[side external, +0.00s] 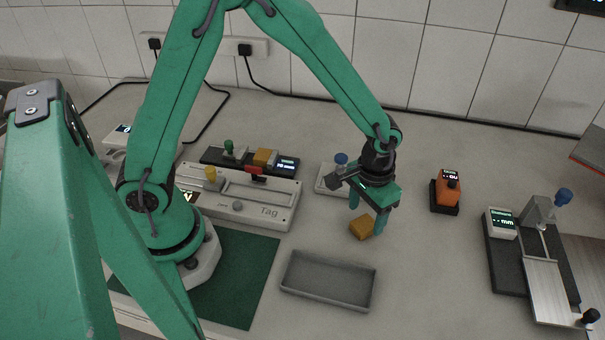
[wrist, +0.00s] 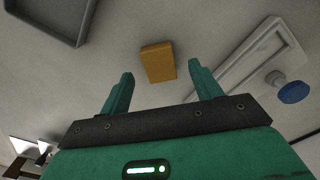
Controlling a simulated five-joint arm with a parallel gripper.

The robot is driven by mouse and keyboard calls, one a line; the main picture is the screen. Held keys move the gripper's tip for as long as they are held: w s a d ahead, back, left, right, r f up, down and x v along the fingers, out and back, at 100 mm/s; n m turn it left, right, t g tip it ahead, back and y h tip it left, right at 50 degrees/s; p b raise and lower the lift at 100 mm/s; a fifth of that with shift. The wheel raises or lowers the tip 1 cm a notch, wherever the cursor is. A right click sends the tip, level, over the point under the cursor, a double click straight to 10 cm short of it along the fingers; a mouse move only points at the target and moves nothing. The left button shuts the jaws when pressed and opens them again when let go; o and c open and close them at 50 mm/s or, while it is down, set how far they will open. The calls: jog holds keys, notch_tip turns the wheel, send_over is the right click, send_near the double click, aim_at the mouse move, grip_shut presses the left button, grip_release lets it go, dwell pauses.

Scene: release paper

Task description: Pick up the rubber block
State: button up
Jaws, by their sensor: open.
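The rubber block (side external: 361,227) is a small ochre-yellow block lying on the light worktop, behind the grey tray's right end. In the wrist view the block (wrist: 158,62) shows just beyond my fingertips, roughly centred between them. My gripper (side external: 368,215) is green, points down and is open, with its fingers apart near the block. In the wrist view my gripper (wrist: 160,78) has nothing between its fingers. I cannot tell whether a finger touches the block.
An empty grey tray (side external: 328,301) lies in front of the block. A white device with a blue knob (side external: 341,159) stands behind my gripper. An orange device (side external: 448,190) and a gauge fixture (side external: 511,258) stand to the right. A grey instrument labelled Tag (side external: 268,212) is at the left.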

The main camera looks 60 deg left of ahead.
aim_at(364, 227)
jog(key=shift+f, duration=1.5)
jog(key=c, duration=1.1)
